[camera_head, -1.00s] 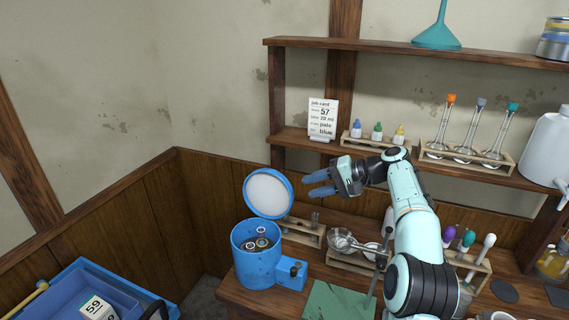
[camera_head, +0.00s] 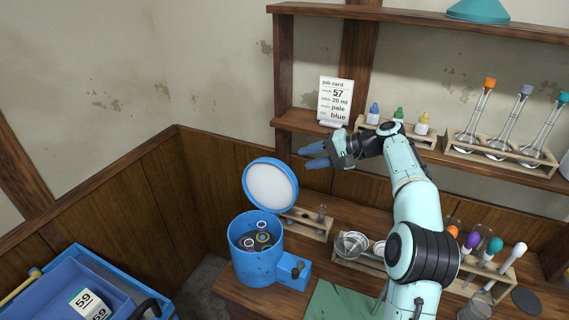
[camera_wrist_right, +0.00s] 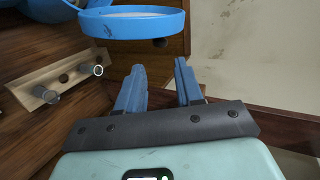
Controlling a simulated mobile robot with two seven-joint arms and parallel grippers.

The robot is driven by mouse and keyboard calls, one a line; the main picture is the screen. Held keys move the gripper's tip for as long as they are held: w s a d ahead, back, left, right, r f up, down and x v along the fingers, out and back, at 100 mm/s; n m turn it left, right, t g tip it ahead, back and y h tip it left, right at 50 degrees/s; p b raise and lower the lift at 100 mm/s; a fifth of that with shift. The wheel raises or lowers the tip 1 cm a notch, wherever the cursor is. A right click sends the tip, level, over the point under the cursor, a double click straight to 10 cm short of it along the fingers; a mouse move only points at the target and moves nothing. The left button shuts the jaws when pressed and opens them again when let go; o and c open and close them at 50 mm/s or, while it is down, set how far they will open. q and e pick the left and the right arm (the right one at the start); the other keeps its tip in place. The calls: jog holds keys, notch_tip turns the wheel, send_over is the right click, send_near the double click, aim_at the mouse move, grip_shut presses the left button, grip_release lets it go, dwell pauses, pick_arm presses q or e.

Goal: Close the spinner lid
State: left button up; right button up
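The blue spinner (camera_head: 257,268) stands at the table's left end. Its round lid (camera_head: 270,186), with a blue rim and pale inner face, stands raised behind the open drum. Tubes (camera_head: 262,228) show inside. My right gripper (camera_head: 312,155) is above and to the right of the lid, apart from it, fingers pointing left. In the right wrist view the two blue fingers (camera_wrist_right: 159,82) are spread with nothing between them. The lid's rim (camera_wrist_right: 145,26) lies beyond the fingertips there. My left gripper is not in view.
A wooden tube rack (camera_head: 308,222) stands behind the spinner, right of the lid. A shelf with a job card (camera_head: 335,101) and a bottle rack (camera_head: 397,131) is behind my right gripper. A blue bin (camera_head: 75,282) is at lower left.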

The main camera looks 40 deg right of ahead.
aim_at(273, 183)
jog(key=x, duration=0.8)
jog(key=shift+w+a, duration=0.15)
jog(key=shift+w, duration=0.2)
jog(key=shift+f, duration=0.1)
grip_shut()
